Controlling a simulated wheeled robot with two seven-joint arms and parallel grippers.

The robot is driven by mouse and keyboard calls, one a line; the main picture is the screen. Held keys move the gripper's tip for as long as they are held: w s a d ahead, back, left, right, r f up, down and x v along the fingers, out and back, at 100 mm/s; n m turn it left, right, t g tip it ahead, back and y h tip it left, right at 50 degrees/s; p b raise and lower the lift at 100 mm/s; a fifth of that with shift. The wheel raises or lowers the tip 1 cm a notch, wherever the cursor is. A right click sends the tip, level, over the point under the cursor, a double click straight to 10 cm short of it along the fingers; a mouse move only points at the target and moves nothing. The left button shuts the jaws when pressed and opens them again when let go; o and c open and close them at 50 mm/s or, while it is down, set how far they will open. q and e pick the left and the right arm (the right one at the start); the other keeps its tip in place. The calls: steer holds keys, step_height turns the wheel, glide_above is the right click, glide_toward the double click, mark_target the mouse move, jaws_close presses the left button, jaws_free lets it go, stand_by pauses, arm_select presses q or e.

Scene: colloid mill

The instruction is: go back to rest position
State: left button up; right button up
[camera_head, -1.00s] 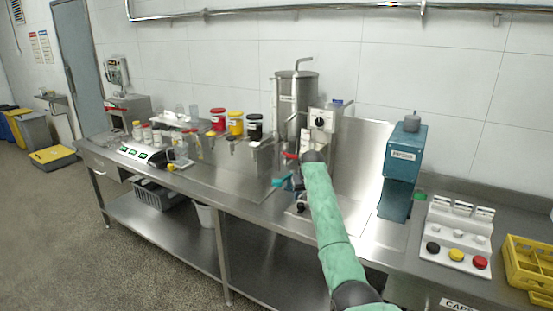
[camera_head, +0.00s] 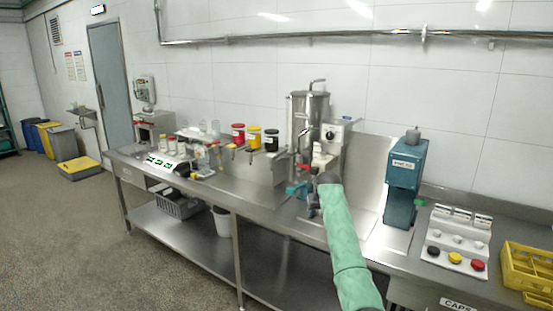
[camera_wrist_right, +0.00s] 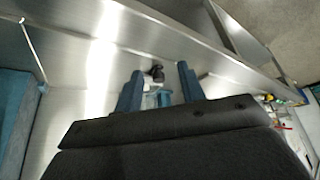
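My right gripper (camera_head: 313,207) is at the end of my green-sleeved arm, in front of the steel colloid mill (camera_head: 309,112) and low over the counter. It is small and partly hidden by my wrist in the head view. In the right wrist view its two blue fingers (camera_wrist_right: 160,92) stand apart. A small black knob (camera_wrist_right: 155,73) and a pale blue piece show beyond the gap; nothing is clearly held. A teal handle (camera_head: 297,189) shows just left of the gripper in the head view. My left gripper is in no view.
The steel counter (camera_head: 250,190) carries a blue machine (camera_head: 405,172), a button panel (camera_head: 457,240) and a yellow crate (camera_head: 527,266) at right. Red, yellow and black-lidded jars (camera_head: 255,134) stand left of the mill. Floor at left is open.

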step_height(320, 180, up, 11)
steer(key=w+t, duration=0.3)
steer(key=t, duration=0.1)
steer(key=s+f+g, duration=0.1)
steer(key=s+f, duration=1.1)
steer(key=f, duration=0.4)
steer(key=s+f, duration=1.2)
steer(key=f, duration=0.4)
steer(key=s+f+g, duration=0.1)
steer(key=s+f, duration=1.2)
steer(key=f, duration=0.4)
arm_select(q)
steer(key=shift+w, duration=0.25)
arm_select(e)
steer(key=s+f+g, duration=0.2)
steer(key=s+f, duration=0.6)
steer(key=s, duration=0.7)
steer(key=s+d+f+g, duration=0.1)
steer(key=s+f+g, duration=0.1)
steer(key=s+f, duration=0.6)
steer(key=s+f+g, duration=0.2)
steer(key=s+f, duration=0.5)
steer(key=s, duration=1.6)
steer(key=shift+d+f, duration=0.35)
steer(key=shift+f, duration=0.05)
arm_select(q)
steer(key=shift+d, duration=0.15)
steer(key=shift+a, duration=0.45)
